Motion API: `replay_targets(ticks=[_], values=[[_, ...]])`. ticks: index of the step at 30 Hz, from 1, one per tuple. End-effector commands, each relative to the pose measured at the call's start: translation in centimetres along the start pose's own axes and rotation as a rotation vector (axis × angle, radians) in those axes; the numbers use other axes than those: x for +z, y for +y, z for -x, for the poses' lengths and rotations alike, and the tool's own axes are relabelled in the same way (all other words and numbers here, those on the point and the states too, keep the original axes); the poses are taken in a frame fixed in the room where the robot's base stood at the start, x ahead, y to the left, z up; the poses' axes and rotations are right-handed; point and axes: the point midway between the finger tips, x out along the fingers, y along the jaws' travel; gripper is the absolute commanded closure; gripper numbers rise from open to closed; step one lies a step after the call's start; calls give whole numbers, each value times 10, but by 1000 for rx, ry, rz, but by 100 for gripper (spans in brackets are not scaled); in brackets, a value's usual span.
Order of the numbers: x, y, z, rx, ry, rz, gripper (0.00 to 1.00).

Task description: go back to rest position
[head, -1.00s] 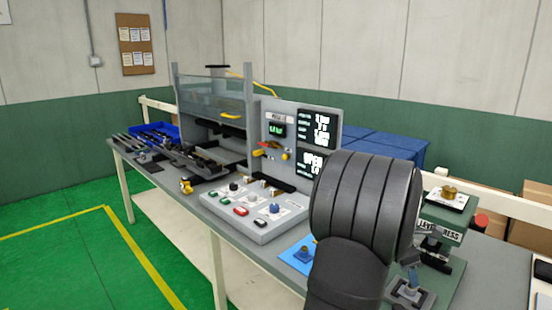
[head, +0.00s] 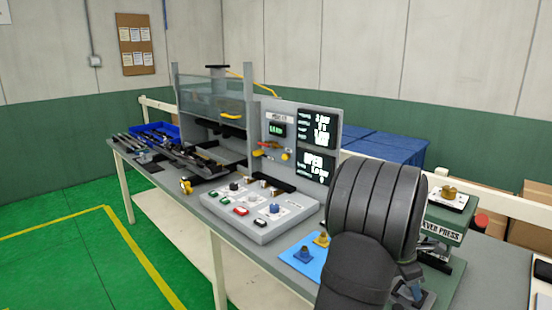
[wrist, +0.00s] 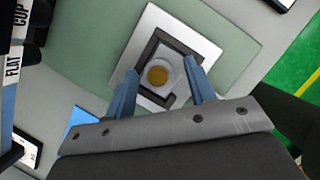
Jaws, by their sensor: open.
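My gripper (wrist: 161,84) is open, with its two blue fingers apart in the wrist view. Between and beyond the fingertips lies a pale square plate (wrist: 148,30) with a dark nest. A white piece with a round gold centre (wrist: 158,75) sits in the nest. The fingers show no grip on it, and I cannot tell how far above it they are. In the head view my dark arm covers the front right of the bench and hides most of the gripper.
The control box (head: 258,228), display panel (head: 318,150) and framed machine (head: 215,110) stand further left. Open air is above the bench.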

Motion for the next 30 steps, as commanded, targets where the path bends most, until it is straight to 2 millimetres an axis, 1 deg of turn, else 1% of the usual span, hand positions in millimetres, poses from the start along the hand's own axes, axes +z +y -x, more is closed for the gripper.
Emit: replay_targets(ticks=[1,14,30], values=[[8,2,17,11,-7,-4,50],[40,1,98,10,-7,-3,50],[-20,36,97,-114,-1,-288,50]])
